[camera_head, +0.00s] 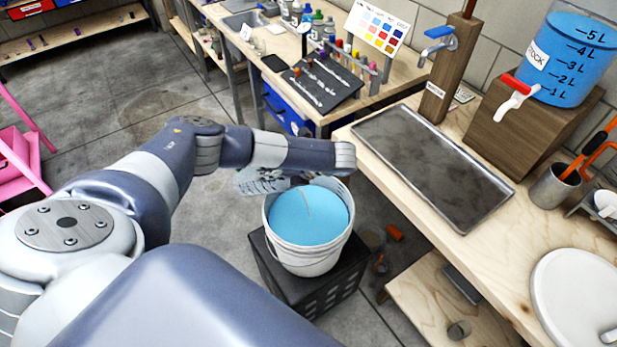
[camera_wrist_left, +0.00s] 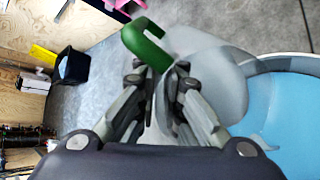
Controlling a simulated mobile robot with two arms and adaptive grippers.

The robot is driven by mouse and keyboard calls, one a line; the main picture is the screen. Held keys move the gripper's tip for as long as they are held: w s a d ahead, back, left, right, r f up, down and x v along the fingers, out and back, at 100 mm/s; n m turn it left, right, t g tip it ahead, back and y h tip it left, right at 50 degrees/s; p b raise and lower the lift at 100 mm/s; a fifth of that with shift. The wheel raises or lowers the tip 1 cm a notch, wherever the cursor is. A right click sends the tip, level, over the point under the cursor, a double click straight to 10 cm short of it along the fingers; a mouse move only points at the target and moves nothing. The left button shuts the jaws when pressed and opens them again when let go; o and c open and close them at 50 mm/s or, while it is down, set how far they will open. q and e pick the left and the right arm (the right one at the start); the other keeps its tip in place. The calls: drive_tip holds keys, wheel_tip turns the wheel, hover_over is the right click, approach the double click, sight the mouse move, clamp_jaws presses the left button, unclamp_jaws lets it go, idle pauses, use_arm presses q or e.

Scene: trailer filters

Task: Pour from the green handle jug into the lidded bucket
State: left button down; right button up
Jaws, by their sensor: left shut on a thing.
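The bucket (camera_head: 304,262) is white and stands upright on a dark crate. Blue liquid (camera_head: 308,217) shows through its open top, with a thin pale streak on it. The bucket rim (camera_wrist_left: 285,64) and blue liquid also show at the right of the left wrist view. My left gripper (camera_wrist_left: 161,70) is shut on the green handle (camera_wrist_left: 146,42) of the translucent jug (camera_wrist_left: 212,80). The jug is beside and partly over the bucket rim, seemingly tilted toward it. In the head view my arm mostly hides the jug. Its contents are unclear. My right gripper is out of view.
The dark crate (camera_head: 318,288) stands on the floor beside a wooden bench with a grey metal tray (camera_head: 432,165). A blue stock tank (camera_head: 568,58) with a red-handled tap stands at the back right. A pink stool (camera_head: 15,155) is at left.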

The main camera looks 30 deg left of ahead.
use_arm(q)
drive_tip(key=shift+w+d, duration=0.1)
drive_tip(key=shift+d, duration=0.05)
idle(0.8)
drive_tip(key=shift+d+y+p, duration=0.25)
drive_tip(key=shift+y+p, duration=0.05)
drive_tip(key=shift+y, duration=0.3)
idle(1.2)
drive_tip(key=shift+f, duration=0.2)
idle(0.7)
